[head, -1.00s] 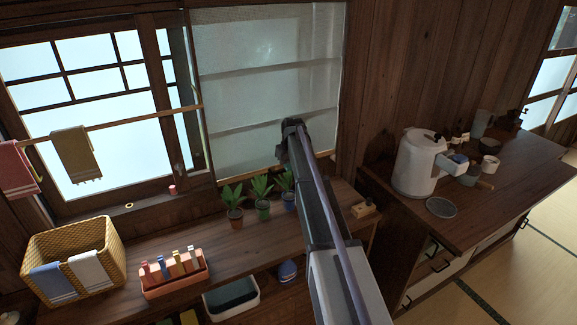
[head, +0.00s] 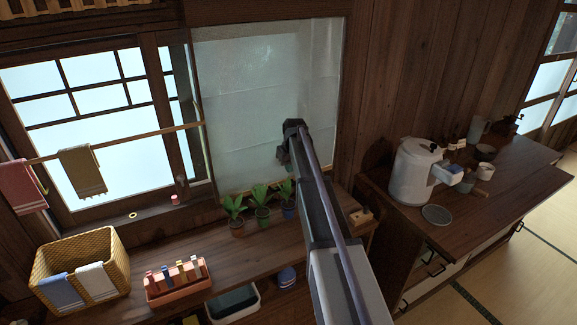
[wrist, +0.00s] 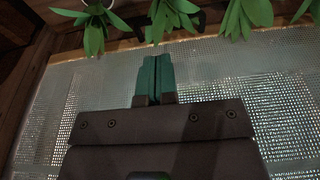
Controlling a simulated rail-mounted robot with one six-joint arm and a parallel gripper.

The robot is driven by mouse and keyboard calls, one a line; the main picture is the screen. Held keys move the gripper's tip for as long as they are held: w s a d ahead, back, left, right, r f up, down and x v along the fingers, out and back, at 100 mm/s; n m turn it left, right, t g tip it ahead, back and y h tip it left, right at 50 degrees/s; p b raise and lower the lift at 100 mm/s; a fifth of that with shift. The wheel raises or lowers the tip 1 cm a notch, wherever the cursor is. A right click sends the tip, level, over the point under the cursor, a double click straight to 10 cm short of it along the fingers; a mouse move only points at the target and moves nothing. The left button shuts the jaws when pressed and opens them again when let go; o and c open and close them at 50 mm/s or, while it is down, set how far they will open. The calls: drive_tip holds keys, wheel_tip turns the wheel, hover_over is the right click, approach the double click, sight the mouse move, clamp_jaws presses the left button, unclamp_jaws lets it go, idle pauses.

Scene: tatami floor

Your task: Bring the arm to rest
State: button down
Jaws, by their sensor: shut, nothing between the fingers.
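My gripper (wrist: 158,76) shows in the wrist view with its two teal fingers together and nothing between them. Frosted window glass lies behind it in that view, and green plant leaves (wrist: 250,15) hang along the top edge. In the head view my arm reaches up from the bottom centre toward the frosted pane. Its dark wrist end is in front of the glass, above the potted plants. The fingertips are too small and dark to make out in the head view.
Potted plants (head: 262,217) stand on the wooden shelf below the pane. A wicker basket (head: 80,262) with towels and an orange rack (head: 178,283) are at left. A white electric pot (head: 414,170) stands on the right counter. Towels (head: 82,172) hang from a rod at the window.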

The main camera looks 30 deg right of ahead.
drive_tip(key=r+p, duration=0.1)
drive_tip(key=r, duration=0.1)
drive_tip(key=s+r+p, duration=0.1)
drive_tip(key=r+p, duration=0.1)
drive_tip(key=r, duration=0.1)
drive_tip(key=shift+r, duration=0.3)
drive_tip(key=s+a+f+b, duration=0.1)
drive_tip(key=s+a, duration=0.7)
drive_tip(key=s, duration=0.3)
drive_tip(key=s+a+f+g+b, duration=0.1)
drive_tip(key=s+a+f, duration=0.1)
drive_tip(key=s+a, duration=0.6)
drive_tip(key=s+a+f+g+b, duration=0.1)
drive_tip(key=s+a+f+b, duration=0.1)
drive_tip(key=s+a, duration=0.7)
drive_tip(key=s, duration=0.6)
drive_tip(key=shift+s, duration=0.15)
